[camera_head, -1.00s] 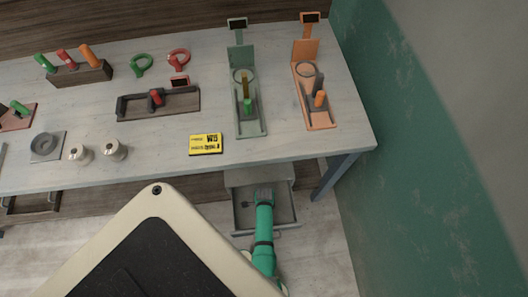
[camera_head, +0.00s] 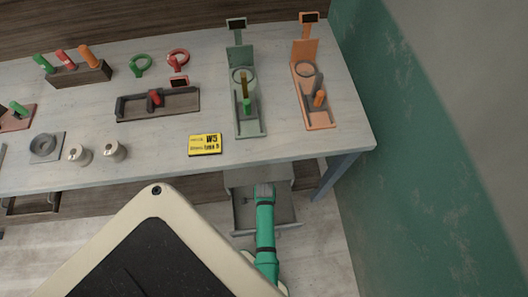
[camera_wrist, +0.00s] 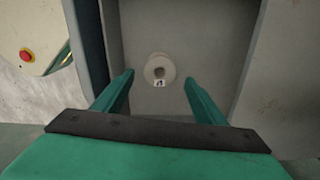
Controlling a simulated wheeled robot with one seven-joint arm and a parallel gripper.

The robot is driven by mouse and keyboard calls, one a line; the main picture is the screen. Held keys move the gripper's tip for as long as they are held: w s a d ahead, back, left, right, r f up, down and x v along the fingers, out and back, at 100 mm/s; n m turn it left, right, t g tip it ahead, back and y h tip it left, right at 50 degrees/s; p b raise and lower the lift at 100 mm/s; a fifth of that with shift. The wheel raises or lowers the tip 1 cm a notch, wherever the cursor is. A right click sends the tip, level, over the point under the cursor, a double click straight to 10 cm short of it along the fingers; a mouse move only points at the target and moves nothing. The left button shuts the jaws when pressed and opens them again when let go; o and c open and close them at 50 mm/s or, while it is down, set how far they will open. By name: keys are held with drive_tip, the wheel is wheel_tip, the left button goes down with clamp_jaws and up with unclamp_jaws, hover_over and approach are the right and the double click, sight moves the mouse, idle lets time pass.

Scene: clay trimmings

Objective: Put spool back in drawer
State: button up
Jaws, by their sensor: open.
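A pale spool (camera_wrist: 160,70) stands inside the open drawer in the wrist view, beyond my fingertips and centred between them, apart from both. The grey drawer (camera_head: 283,212) is pulled out under the right part of the table. My gripper (camera_head: 263,188) is over the drawer; in the wrist view its two green fingers (camera_wrist: 158,84) are spread with nothing between them. The spool in the drawer is not visible in the head view, where my gripper and the table edge cover that area. Two more pale spools (camera_head: 80,155) (camera_head: 114,151) stand on the table at left.
The drawer's side walls (camera_wrist: 90,45) rise close to my fingers. The table's front edge (camera_head: 200,167) overhangs the drawer's back. A yellow sign (camera_head: 205,145) and a green fixture (camera_head: 246,100) sit above it on the table. A table leg (camera_head: 335,174) is at right.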

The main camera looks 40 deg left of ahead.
wheel_tip(320, 180, up, 6)
drive_tip(key=d+r+n+t+y, duration=0.1)
drive_tip(key=d+r+n+t, duration=0.2)
drive_tip(key=d, duration=0.5)
drive_tip(key=d+r+n+t+y, duration=0.1)
drive_tip(key=d+r+n+t, duration=0.15)
drive_tip(key=d+r, duration=0.4)
drive_tip(key=s+d+r+n+t, duration=0.1)
drive_tip(key=s+r+t, duration=0.2)
drive_tip(key=r, duration=0.7)
drive_tip(key=s+d+r+n+t+h, duration=0.1)
drive_tip(key=s+d+r+t, duration=0.1)
drive_tip(key=r, duration=0.8)
drive_tip(key=s+d+r+n+t+h, duration=0.1)
drive_tip(key=s+r+t, duration=0.3)
drive_tip(key=r, duration=0.6)
drive_tip(key=shift+s+d+r+n+t, duration=0.15)
drive_tip(key=shift+d+r+n+t, duration=0.15)
drive_tip(key=shift+n+t, duration=0.2)
